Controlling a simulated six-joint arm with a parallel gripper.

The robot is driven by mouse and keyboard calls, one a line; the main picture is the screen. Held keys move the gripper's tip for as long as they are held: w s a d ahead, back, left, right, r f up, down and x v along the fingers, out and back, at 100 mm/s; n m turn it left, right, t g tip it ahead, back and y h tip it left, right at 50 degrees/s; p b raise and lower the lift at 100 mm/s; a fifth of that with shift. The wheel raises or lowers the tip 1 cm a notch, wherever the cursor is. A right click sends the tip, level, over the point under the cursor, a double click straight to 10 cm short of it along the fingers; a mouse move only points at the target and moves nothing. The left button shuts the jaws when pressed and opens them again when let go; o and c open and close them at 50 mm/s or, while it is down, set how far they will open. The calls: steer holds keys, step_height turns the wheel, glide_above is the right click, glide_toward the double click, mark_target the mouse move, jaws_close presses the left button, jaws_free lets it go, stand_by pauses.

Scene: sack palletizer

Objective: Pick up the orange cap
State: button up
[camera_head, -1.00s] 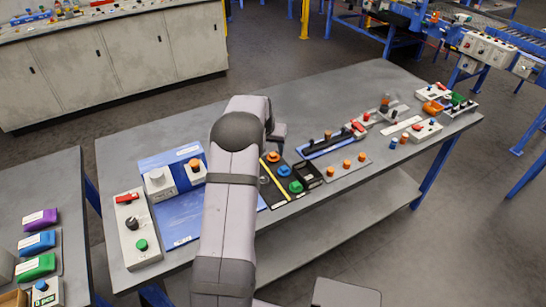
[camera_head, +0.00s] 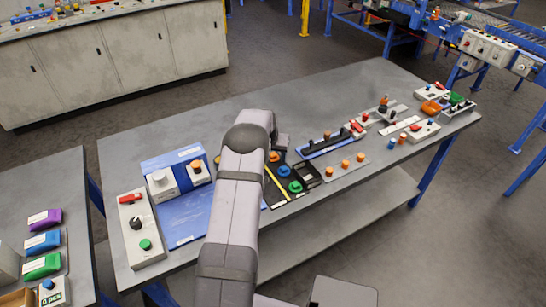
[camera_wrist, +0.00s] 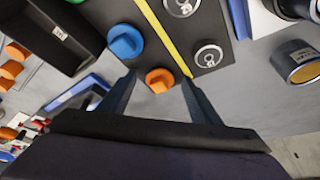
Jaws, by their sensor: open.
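The orange cap (camera_wrist: 159,80) is a ridged round knob at the edge of a dark board, beside a blue cap (camera_wrist: 125,41). In the wrist view my gripper (camera_wrist: 157,84) is open, with one finger on each side of the orange cap; I cannot tell whether either finger touches it. In the head view the orange cap (camera_head: 274,156) sits at the far end of a row with the blue cap (camera_head: 284,171) and a green cap (camera_head: 295,187). My wrist is just beyond it there, and the fingers are hidden.
A black tray (camera_wrist: 62,35) adjoins the board. Other orange knobs (camera_head: 345,165) sit on a nearby grey plate.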

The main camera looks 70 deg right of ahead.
steer(key=c, duration=1.1)
